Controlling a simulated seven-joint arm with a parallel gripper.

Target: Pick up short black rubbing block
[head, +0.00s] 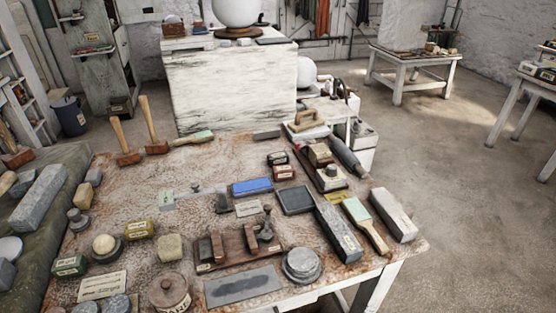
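Several dark blocks lie on the worktable (130,195), and I cannot tell for sure which is the short black rubbing block. A small, short black block (277,158) sits right of the table's middle, just behind a small reddish-brown block (284,173). A flat, dark, nearly square slab (295,200) lies in front of them. A long dark grey block (338,234) lies near the right front edge. A low dark grey block (267,134) lies at the back edge. My gripper is not in view.
A blue block (252,187) lies left of the dark slab. A wooden rack (238,247), a round grey weight (302,265) and a lidded jar (169,294) stand in front. Two mallets (137,130) stand at the back left. Bare tabletop shows around the back middle.

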